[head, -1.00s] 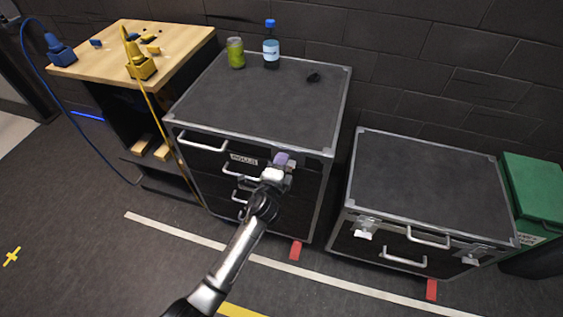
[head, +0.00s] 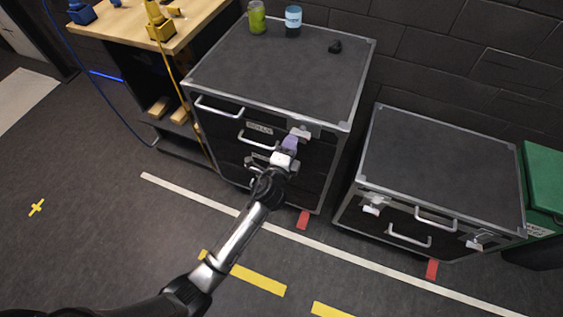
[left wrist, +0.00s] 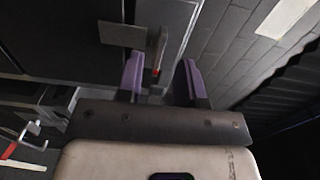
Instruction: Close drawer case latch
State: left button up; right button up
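The tall dark drawer case (head: 275,70) has metal edges and several drawers with silver handles. A pale metal latch (head: 301,133) sits near its upper right front corner. My left gripper (head: 291,145), with purple fingers, is right at this latch and partly covers it. In the left wrist view my left gripper (left wrist: 161,76) is open, its two fingers apart. There the latch (left wrist: 158,48), a grey lever with a red spot, stands ahead of the gap, nearer the left finger. I cannot tell whether they touch. My right gripper is not in view.
A lower case (head: 440,165) with two latches stands right, beside a green bin (head: 545,185). A wooden workbench (head: 185,25) stands left. Floor in front is open.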

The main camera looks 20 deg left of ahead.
pick_arm(q)
jog(key=s, duration=0.8)
jog(key=shift+s+d+p, duration=0.3)
jog(key=shift+s+p, duration=0.05)
jog(key=shift+p, duration=0.1)
jog(key=s+a+f+n+g+y, duration=0.1)
jog(key=a+f+n+g+y, duration=0.25)
jog(key=n, duration=0.35)
jog(key=s+n+g+h+p, duration=0.4)
jog(key=s+n+g, duration=0.55)
jog(key=s, duration=1.95)
notch_tip(320, 180, up, 36)
jog(key=m+g+p, duration=0.1)
jog(key=p, duration=3.4)
jog(key=shift+a+h+p, duration=0.2)
jog(key=shift+h+p, duration=0.15)
jog(key=shift+h, duration=0.1)
